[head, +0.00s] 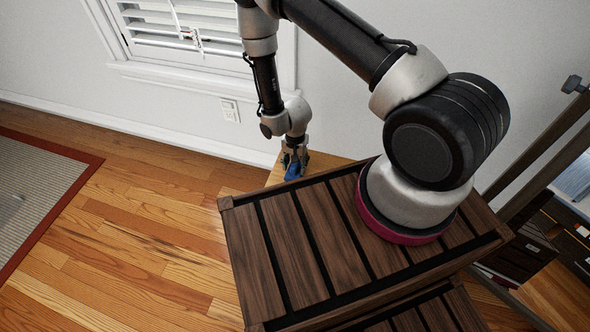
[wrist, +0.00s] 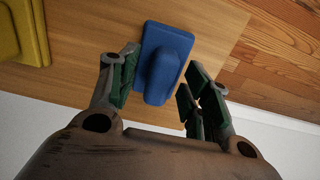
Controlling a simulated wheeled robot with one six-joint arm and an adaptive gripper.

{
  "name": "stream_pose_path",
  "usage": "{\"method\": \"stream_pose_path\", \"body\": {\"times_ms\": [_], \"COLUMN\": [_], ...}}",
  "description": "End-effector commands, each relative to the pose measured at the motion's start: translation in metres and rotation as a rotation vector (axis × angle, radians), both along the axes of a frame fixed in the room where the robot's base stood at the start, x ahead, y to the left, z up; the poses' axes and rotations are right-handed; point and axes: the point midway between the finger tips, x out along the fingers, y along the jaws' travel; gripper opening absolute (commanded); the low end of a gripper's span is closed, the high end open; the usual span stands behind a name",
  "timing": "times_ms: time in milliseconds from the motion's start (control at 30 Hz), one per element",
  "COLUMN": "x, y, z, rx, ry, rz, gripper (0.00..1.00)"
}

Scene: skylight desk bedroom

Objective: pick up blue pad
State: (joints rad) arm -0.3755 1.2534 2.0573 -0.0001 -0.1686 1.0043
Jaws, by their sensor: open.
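The blue pad (wrist: 164,62) is a flat block with a raised grip on top. It lies on a light wooden surface (wrist: 215,40) in the wrist view. In the head view the blue pad (head: 291,171) shows small below my gripper (head: 294,158), beyond my slatted base. My gripper (wrist: 156,92) is open, with one green-padded finger on each side of the blue pad. The left finger looks very close to the pad's edge; I cannot tell if it touches. A gap shows at the right finger.
A yellow block (wrist: 32,35) lies left of the blue pad in the wrist view. A white wall (head: 190,90) with a shuttered window stands behind. A rug (head: 35,185) lies on the wooden floor at left. A mirror-like frame (head: 545,160) stands at right.

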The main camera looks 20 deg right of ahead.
Motion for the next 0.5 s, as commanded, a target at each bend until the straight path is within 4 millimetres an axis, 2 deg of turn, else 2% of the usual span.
{"method": "stream_pose_path", "body": {"times_ms": [200, 467, 500], "x": [0.0003, 0.0003, 0.0003], "y": [0.0002, 0.0002, 0.0002], "z": [-0.0006, -0.0004, -0.0003], "rx": [0.0, 0.0, 0.0], "ry": [0.0, 0.0, 0.0], "rz": [0.0, 0.0, 0.0], "gripper": [0.48, 0.01, 0.0]}}
